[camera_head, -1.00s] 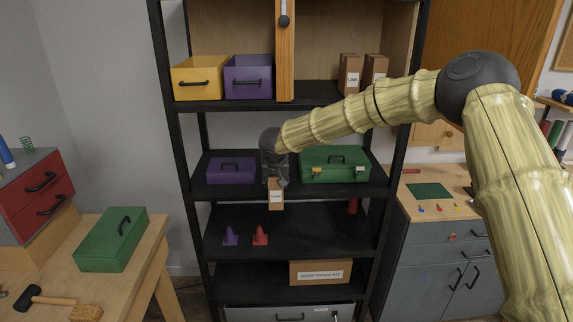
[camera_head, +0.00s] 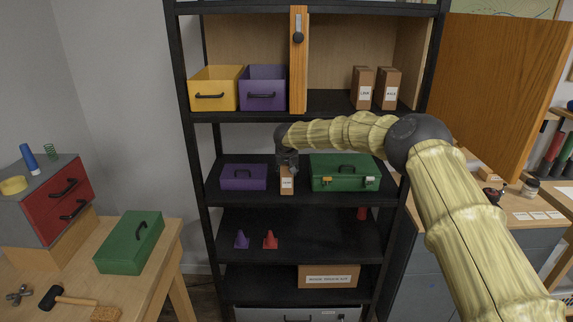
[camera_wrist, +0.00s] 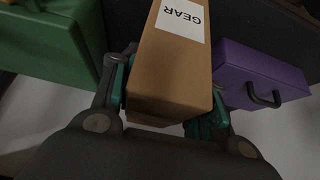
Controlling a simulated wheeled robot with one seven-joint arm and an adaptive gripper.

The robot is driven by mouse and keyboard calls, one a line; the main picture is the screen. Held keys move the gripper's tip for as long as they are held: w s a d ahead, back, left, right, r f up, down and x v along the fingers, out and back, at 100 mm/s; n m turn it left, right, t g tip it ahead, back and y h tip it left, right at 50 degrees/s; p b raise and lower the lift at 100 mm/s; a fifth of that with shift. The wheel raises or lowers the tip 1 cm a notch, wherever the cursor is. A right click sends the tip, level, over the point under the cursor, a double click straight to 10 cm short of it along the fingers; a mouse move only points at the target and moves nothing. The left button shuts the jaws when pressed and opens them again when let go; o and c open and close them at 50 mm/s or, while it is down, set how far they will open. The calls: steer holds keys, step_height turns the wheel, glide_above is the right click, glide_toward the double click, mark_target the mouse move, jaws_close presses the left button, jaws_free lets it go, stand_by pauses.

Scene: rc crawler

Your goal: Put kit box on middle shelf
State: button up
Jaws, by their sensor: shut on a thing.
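A small brown kit box (camera_head: 287,182) with a white label is held upright by my gripper (camera_head: 286,163). In the wrist view the kit box (camera_wrist: 168,75) reads "GEAR" and sits between my two gripper fingers (camera_wrist: 168,103), which are shut on it. In the head view it is in the gap between a flat purple box (camera_head: 243,178) and a green toolbox (camera_head: 344,173), at the shelf (camera_head: 300,201) below the bins. I cannot tell whether its base touches that shelf.
Above are a yellow bin (camera_head: 214,88), a purple bin (camera_head: 262,88) and two brown boxes (camera_head: 362,88). The shelf below holds a purple cone (camera_head: 242,240) and red cones (camera_head: 270,240). A dark upright (camera_head: 424,90) stands close to my arm.

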steer(key=shift+w+p, duration=1)
steer(key=shift+w, duration=1)
steer(key=shift+f+p, duration=0.4)
steer(key=shift+f, duration=0.35)
steer(key=shift+s+f, duration=0.1)
steer(key=shift+f, duration=0.1)
steer(key=o, duration=1.1)
steer(key=shift+r, duration=0.25)
steer(key=shift+s+d+r, duration=0.1)
steer(key=shift+s+r, duration=0.05)
steer(key=shift+r, duration=0.15)
steer(key=shift+s+r+b, duration=0.3)
steer(key=shift+s+b, duration=0.8)
steer(key=shift+s, duration=1.1)
steer(key=shift+s+r+b, duration=0.3)
steer(key=shift+s+b, duration=0.8)
steer(key=shift+s, duration=1.15)
steer(key=shift+s+r+b, duration=0.3)
steer(key=shift+s+b, duration=0.8)
steer(key=shift+s, duration=1.1)
